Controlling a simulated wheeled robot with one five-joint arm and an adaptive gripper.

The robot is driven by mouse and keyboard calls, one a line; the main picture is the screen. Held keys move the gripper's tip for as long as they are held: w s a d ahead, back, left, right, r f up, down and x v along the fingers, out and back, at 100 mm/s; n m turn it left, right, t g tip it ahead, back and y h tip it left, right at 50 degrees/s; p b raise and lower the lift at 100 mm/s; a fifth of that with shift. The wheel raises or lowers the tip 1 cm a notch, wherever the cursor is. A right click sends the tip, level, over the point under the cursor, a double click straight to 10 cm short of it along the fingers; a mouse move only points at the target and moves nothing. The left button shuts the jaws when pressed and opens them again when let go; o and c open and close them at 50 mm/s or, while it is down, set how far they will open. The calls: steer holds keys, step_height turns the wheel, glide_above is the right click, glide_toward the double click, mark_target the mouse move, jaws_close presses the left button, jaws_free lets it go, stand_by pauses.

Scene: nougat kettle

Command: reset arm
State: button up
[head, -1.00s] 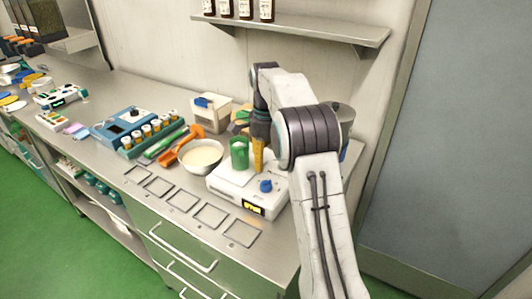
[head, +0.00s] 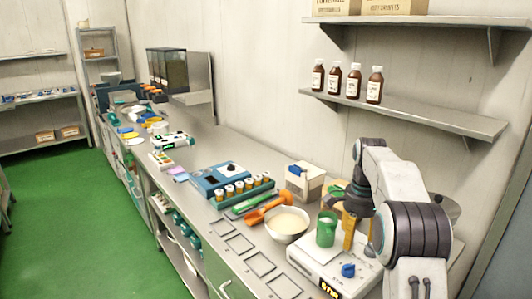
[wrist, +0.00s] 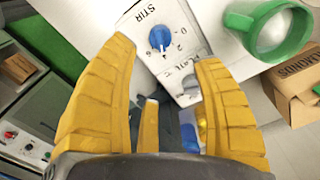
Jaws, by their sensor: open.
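My gripper (wrist: 165,95) has yellow fingers, spread apart with nothing between them in the wrist view. In the head view my gripper (head: 349,232) points down beside a green cup (head: 326,229), over the white stirrer (head: 318,263). The stirrer has a blue knob (head: 348,270) and a lit yellow display (head: 328,288). In the wrist view the knob (wrist: 160,37), marked STIR, lies beyond the fingers, and the green-rimmed cup (wrist: 272,30) is at the upper right. Whether a finger touches the stirrer I cannot tell.
A bowl of pale contents (head: 287,222) and an orange scoop (head: 262,210) lie left of the stirrer. A blue rack device (head: 224,180) and a white box (head: 304,181) stand nearby. Brown bottles (head: 353,81) stand on the wall shelf (head: 440,117). Square outlines mark the counter front.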

steer(key=f+n, duration=0.4)
steer(key=n, duration=0.1)
steer(key=f+n, duration=0.1)
steer(key=n, duration=0.1)
steer(key=shift+w+f+n, duration=0.25)
steer(key=shift+f+n, duration=0.15)
steer(key=s+f+n, duration=0.1)
steer(key=s, duration=0.1)
steer(key=s+a+f+n, duration=0.1)
steer(key=s, duration=0.1)
steer(key=s+f, duration=0.1)
steer(key=s, duration=0.1)
steer(key=shift+a+n, duration=0.2)
steer(key=shift+n, duration=0.2)
steer(key=s+a+r+n, duration=0.1)
steer(key=s+a+r, duration=0.15)
steer(key=s, duration=0.55)
steer(key=s+a+r+n, duration=0.1)
steer(key=s+a, duration=0.2)
steer(key=s, duration=0.5)
steer(key=s+a+r+n, duration=0.1)
steer(key=s+a, duration=0.1)
steer(key=s, duration=0.5)
step_height(320, 180, up, 6)
steer(key=s+a+n+t, duration=0.1)
steer(key=s+a+t, duration=0.1)
steer(key=t, duration=0.2)
steer(key=shift+s+n, duration=0.3)
steer(key=shift+s, duration=0.05)
